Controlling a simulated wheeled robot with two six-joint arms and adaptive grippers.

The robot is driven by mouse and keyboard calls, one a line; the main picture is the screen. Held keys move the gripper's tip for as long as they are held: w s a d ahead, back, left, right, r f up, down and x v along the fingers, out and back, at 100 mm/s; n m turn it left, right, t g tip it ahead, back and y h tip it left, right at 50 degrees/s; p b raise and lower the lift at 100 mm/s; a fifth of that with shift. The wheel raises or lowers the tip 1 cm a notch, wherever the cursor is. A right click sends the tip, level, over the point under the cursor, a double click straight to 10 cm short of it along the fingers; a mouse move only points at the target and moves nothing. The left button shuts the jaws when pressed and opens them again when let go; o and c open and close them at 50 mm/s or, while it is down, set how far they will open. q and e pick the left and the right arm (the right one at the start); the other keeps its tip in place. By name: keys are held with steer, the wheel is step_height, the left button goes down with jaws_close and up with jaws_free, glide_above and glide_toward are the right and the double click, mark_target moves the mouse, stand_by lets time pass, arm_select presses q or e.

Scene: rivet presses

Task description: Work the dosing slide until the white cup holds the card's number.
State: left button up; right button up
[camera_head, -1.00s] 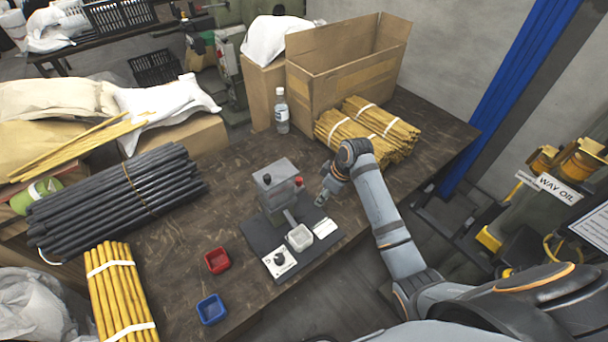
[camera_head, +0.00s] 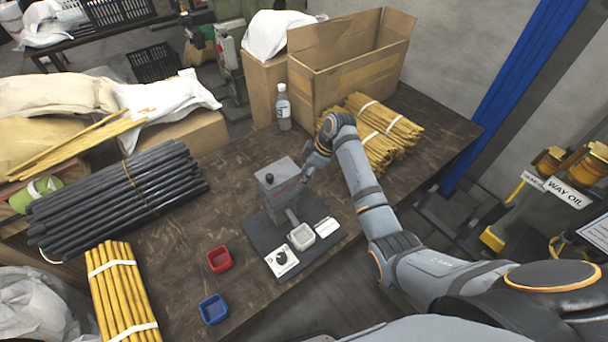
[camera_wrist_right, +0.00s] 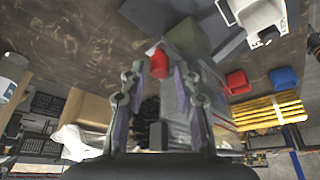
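A small white card (camera_head: 326,227) lies right of the cup, unreadable. A white tile with a black knob (camera_head: 282,261) lies in front. My right gripper (camera_head: 307,172) is at the box's right side. In the right wrist view its open fingers (camera_wrist_right: 161,70) stand on either side of the red knob (camera_wrist_right: 158,64), which shows no clear contact. My left gripper is out of view.
A red tray (camera_head: 219,260) and a blue tray (camera_head: 213,309) stand left of the plate. A bottle (camera_head: 283,108), a cardboard box (camera_head: 345,75) and yellow rod bundles (camera_head: 385,128) are behind. Dark rods (camera_head: 115,197) lie left. Table between is clear.

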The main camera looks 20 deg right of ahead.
steer(key=shift+w+a+f, duration=0.1)
steer(key=shift+a+f, duration=0.05)
steer(key=shift+f, duration=0.4)
steer(key=shift+c, duration=0.4)
jaws_close()
